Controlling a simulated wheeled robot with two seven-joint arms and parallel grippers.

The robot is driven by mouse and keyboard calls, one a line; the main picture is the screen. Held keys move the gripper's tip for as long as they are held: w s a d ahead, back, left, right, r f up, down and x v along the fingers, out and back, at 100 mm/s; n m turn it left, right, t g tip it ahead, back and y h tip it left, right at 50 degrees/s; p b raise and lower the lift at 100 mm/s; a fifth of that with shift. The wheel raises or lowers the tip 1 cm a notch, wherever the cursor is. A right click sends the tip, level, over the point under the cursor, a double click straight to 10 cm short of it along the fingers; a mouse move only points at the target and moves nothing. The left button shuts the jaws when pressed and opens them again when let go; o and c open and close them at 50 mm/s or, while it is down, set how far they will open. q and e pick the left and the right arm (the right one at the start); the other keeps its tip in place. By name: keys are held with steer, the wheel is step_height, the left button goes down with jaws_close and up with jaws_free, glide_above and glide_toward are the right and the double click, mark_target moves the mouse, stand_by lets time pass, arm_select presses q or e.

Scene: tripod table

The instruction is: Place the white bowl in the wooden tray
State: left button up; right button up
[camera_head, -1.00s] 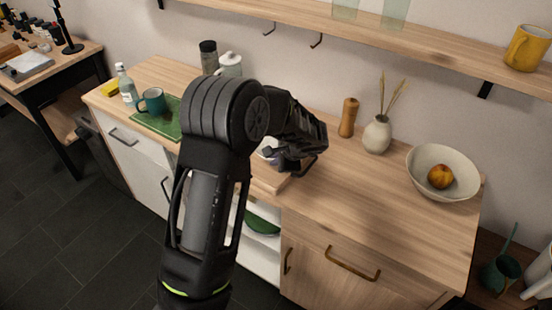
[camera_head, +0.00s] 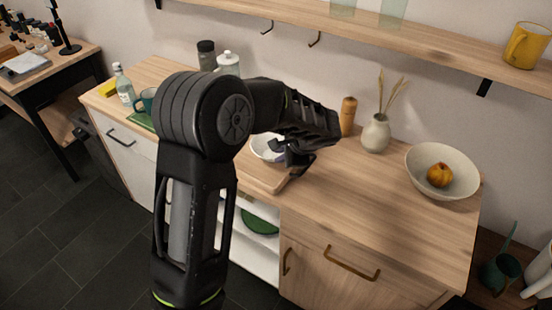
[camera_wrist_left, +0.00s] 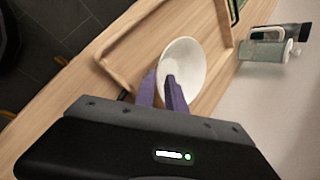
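The white bowl (camera_head: 264,149) shows partly behind my left gripper in the head view, at the back part of the wooden tray (camera_head: 266,183). In the left wrist view the bowl (camera_wrist_left: 190,58) overlaps the tray's inside, near its right side; the tray's rim (camera_wrist_left: 97,59) runs to its left. I cannot tell if the bowl rests on the tray floor or is held above it. My left gripper (camera_head: 290,163) is at the bowl's rim, with one purple finger outside and one inside. The fingers (camera_wrist_left: 162,80) are close together, but their grip is unclear. My right gripper is not in view.
A wooden mill (camera_head: 348,115), a vase (camera_head: 376,134) and a larger bowl (camera_head: 436,160) with a fruit stand to the right. A green mat (camera_head: 141,121), a mug (camera_head: 146,100) and bottles stand to the left. The front-right counter is clear.

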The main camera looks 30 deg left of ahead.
arm_select(q)
steer(key=v, duration=0.6)
steer(key=shift+s+d, duration=0.1)
stand_by(0.5)
